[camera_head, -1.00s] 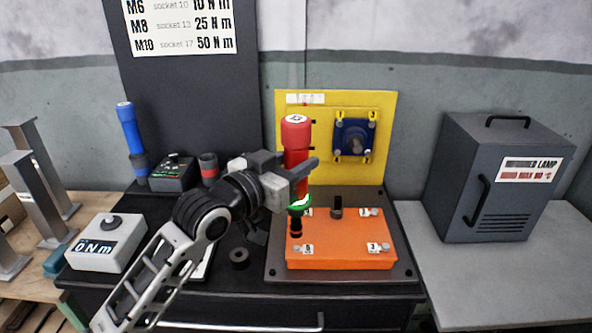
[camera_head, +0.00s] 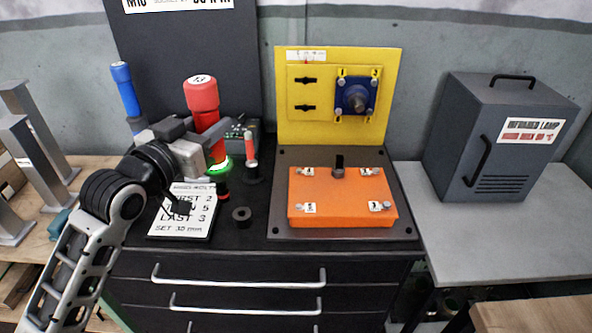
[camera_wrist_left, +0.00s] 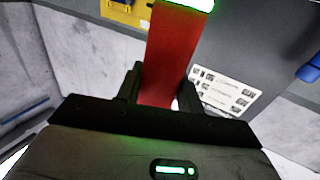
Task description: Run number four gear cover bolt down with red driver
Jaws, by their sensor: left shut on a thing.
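The orange gear cover (camera_head: 340,190) lies on a dark base plate (camera_head: 285,228) on the bench. Silver bolts show at its corners, including the upper left (camera_head: 299,171), upper right (camera_head: 376,171), lower left (camera_head: 298,208) and lower right (camera_head: 388,206). Small number labels sit beside them, too small to read surely. My left gripper (camera_head: 207,147) is shut on the red driver (camera_head: 203,97), left of the cover and apart from it. The driver is near upright, slightly tilted, with a glowing green ring low down. It also shows in the left wrist view (camera_wrist_left: 168,60). My right gripper is out of view.
A yellow panel (camera_head: 391,60) with a blue flange (camera_head: 354,97) stands behind the cover. A blue driver (camera_head: 126,88), a small red-topped tool (camera_head: 251,148), a printed card (camera_head: 185,222) and a black ring (camera_head: 241,214) are at left. A grey lamp box (camera_head: 460,140) stands right.

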